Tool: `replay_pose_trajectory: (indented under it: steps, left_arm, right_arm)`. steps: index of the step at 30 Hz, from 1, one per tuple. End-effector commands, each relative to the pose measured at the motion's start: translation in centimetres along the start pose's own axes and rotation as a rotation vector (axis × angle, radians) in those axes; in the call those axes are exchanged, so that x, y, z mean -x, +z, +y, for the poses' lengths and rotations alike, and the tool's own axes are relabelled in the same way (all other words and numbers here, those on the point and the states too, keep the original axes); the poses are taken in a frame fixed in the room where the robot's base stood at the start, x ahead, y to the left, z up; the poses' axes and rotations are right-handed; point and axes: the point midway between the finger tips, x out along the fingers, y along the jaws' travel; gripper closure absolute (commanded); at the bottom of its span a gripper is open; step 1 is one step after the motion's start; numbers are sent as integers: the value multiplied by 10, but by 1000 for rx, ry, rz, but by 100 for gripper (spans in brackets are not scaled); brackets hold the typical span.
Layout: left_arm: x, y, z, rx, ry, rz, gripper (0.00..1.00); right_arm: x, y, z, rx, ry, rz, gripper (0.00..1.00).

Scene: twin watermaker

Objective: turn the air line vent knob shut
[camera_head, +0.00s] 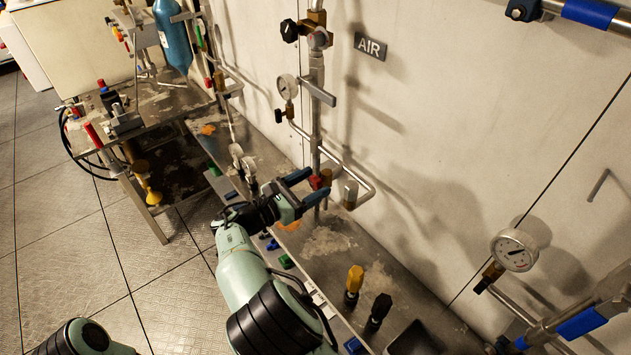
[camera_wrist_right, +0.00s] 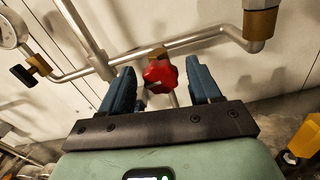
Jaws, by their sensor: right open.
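The red lobed knob (camera_wrist_right: 160,74), which I take as the air line vent knob, sits on a brass fitting under the pipe in the right wrist view. In the head view it is a small red spot (camera_head: 315,182) low on the pipework below the AIR sign (camera_head: 370,46). My right gripper (camera_head: 318,184) is open, its blue fingers reaching toward the wall pipes. In the right wrist view the fingers of this gripper (camera_wrist_right: 160,80) stand on either side of the knob, with visible gaps. Contact is not seen. My left gripper is out of view.
A pressure gauge (camera_head: 287,86) and a black knob (camera_head: 289,31) are on the pipe above. A yellow knob (camera_head: 355,278) and a black knob (camera_head: 381,306) stand on the bench to the right. A bent pipe (camera_head: 362,178) runs close beside the fingers.

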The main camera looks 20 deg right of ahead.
Motion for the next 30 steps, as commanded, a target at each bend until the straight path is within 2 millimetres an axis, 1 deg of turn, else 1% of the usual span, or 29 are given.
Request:
replay_pose_trajectory:
  steps: [1, 9, 12, 15, 18, 21, 28, 29, 30]
  left_arm:
    - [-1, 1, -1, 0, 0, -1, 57]
    - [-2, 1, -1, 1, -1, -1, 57]
    - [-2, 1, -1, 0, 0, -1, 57]
    - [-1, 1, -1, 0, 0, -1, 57]
    - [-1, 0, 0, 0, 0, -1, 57]
    - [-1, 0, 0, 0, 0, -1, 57]
    - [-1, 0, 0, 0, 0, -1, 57]
    - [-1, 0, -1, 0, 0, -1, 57]
    - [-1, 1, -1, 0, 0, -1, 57]
  right_arm:
    - [11, 0, 1, -1, 5, 0, 37]
    - [73, 0, 0, -1, 5, 0, 37]
    - [91, 0, 0, 0, 4, 0, 37]
    - [105, 0, 0, -1, 3, 0, 37]
    - [114, 0, 0, 0, 2, 0, 37]
    - [118, 0, 0, 0, 1, 0, 37]
    - [118, 0, 0, 0, 0, 0, 37]
    - [118, 0, 0, 0, 0, 0, 35]
    - [118, 0, 0, 1, 0, 0, 35]
